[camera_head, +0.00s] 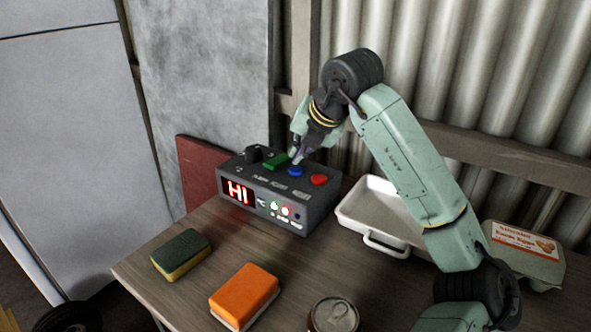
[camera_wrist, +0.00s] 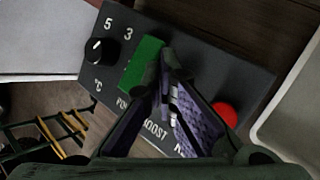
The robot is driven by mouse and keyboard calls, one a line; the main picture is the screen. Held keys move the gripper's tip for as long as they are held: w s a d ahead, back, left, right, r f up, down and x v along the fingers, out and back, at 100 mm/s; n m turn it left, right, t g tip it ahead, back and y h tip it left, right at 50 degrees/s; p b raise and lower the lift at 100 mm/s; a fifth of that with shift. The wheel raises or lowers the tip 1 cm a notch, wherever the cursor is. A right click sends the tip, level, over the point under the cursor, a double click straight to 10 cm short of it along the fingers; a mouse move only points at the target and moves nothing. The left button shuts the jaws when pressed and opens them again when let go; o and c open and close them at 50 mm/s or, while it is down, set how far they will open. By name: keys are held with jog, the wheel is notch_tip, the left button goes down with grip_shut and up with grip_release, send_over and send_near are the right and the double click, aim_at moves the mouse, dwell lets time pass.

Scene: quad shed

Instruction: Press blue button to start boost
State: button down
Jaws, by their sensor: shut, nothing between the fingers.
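A dark grey control box (camera_head: 265,200) stands on the wooden table, its front display reading "HI" in red. On its top are a black knob, a green switch (camera_head: 275,162), the blue button (camera_head: 295,170) and a red button (camera_head: 319,180). My gripper (camera_head: 297,158) is shut and empty, pointing down with its tips right at or just above the blue button; I cannot tell whether they touch. In the wrist view my fingers hide the blue button, above the "BOOST" label. The green switch (camera_wrist: 141,64) and red button (camera_wrist: 225,113) show on either side.
A white tray (camera_head: 372,240) stands right of the box, with an egg carton (camera_head: 522,252) farther right. A corrugated wall is behind.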

aim_at(299, 167)
jog(key=shift+f, duration=0.25)
jog(key=shift+f+b, duration=0.85)
dwell(1.1)
jog(key=shift+d+r+p, duration=0.3)
jog(key=shift+r+p, duration=0.2)
jog(key=shift+r, duration=0.5)
jog(key=shift+a, duration=0.1)
jog(key=shift+r, duration=0.2)
jog(key=shift+r+p, duration=1.75)
jog(key=shift+r, duration=0.65)
